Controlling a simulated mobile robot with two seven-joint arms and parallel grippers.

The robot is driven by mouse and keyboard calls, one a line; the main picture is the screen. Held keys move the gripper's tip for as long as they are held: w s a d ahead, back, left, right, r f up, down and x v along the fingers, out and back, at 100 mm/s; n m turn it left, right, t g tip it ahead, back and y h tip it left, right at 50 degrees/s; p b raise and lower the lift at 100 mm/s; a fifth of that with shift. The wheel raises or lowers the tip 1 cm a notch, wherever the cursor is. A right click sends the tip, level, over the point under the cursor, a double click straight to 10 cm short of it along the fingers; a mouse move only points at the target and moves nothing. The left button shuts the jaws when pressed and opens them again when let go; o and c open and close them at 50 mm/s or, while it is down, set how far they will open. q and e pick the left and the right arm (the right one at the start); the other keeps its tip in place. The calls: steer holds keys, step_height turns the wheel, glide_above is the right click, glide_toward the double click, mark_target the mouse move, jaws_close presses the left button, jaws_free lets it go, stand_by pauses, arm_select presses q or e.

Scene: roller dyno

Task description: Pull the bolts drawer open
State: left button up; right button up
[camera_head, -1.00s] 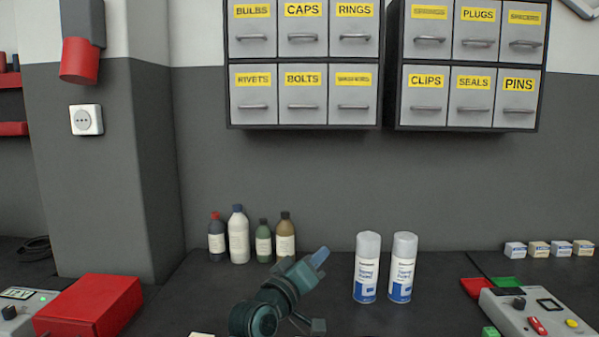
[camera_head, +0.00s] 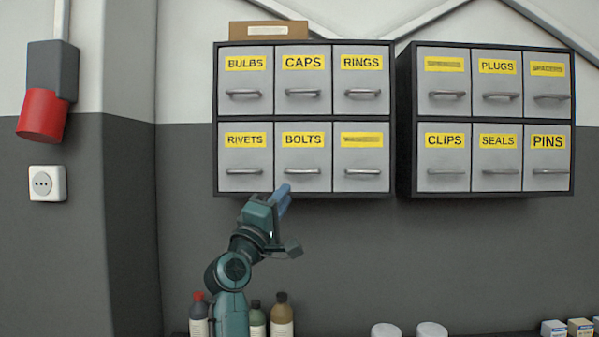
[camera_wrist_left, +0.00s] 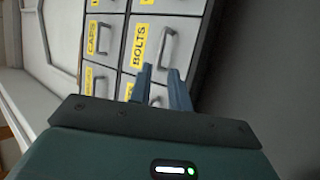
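The bolts drawer (camera_head: 303,157) is a grey front with a yellow label and a metal bar handle, in the lower row of the left cabinet. It looks shut, flush with its neighbours. In the left wrist view the bolts drawer (camera_wrist_left: 152,50) appears turned sideways, its handle above the fingertips. My left gripper (camera_head: 284,197) is just below the lower edge of the cabinet, near the rivets and bolts drawers. In the left wrist view the left gripper (camera_wrist_left: 160,72) has its two blue fingers apart, with nothing held between them. My right gripper is not in view.
The rivets drawer (camera_head: 245,163) is left of the bolts drawer and the caps drawer (camera_head: 303,85) above it. A second cabinet (camera_head: 405,150) hangs to the right. Bottles (camera_head: 282,318) stand below, near the arm. The wall beneath the cabinets is clear.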

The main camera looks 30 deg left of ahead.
mark_target(301, 173)
arm_select(q)
steer(key=p+x, duration=0.2)
steer(key=x, duration=0.7)
steer(key=shift+w+f, duration=0.1)
steer(key=shift+w, duration=0.05)
steer(key=shift+c, duration=0.3)
jaws_close()
